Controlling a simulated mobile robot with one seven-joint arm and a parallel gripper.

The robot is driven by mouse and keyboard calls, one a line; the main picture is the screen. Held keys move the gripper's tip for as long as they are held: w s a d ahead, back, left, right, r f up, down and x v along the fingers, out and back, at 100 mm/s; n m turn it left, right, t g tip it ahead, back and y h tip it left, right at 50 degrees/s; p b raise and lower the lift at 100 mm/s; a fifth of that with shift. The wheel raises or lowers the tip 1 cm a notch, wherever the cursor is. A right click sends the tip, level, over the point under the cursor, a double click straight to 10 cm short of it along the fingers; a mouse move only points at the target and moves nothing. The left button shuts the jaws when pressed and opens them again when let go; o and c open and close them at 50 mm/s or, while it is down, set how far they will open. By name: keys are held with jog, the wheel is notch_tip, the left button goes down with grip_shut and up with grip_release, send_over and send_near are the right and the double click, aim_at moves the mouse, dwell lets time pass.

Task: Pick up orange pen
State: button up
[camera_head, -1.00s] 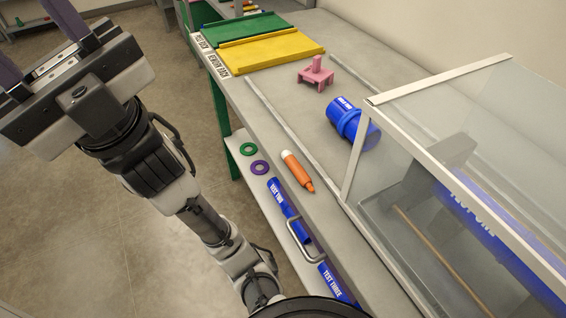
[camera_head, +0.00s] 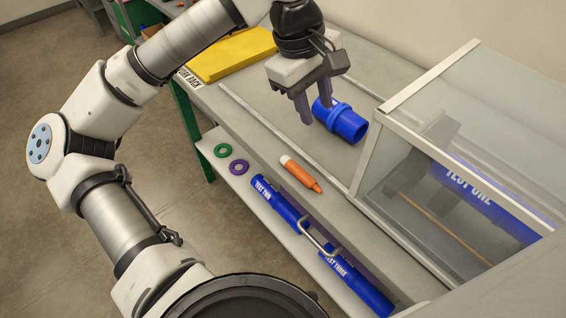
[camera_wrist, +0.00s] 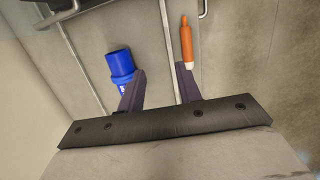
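The orange pen (camera_head: 301,175) has a white end and lies on the near part of the grey cart top, left of the clear box. It also shows in the wrist view (camera_wrist: 187,42), beyond the tip of the right finger. My gripper (camera_head: 318,108) hangs above the cart top, fingers pointing down, up and to the right of the pen in the head view. In the wrist view my gripper (camera_wrist: 160,88) has its two fingers apart with nothing between them. It is not touching the pen.
A clear-walled box (camera_head: 452,140) is at the right. A yellow tray (camera_head: 232,55) is at the back. Green (camera_head: 223,150) and purple (camera_head: 239,167) rings and blue tubes (camera_head: 276,202) lie on the lower shelf.

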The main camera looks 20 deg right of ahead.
jog(key=w+a+f+t+y, duration=0.1)
jog(key=w+a+f+y, duration=0.2)
jog(key=a, duration=0.1)
jog(key=p, duration=0.2)
send_over(286, 158)
notch_tip(286, 158, down, 7)
jog(key=shift+d+r, duration=0.15)
jog(key=shift+r, duration=0.05)
jog(key=shift+f+p, duration=1)
jog(key=shift+f, duration=2.05)
grip_shut()
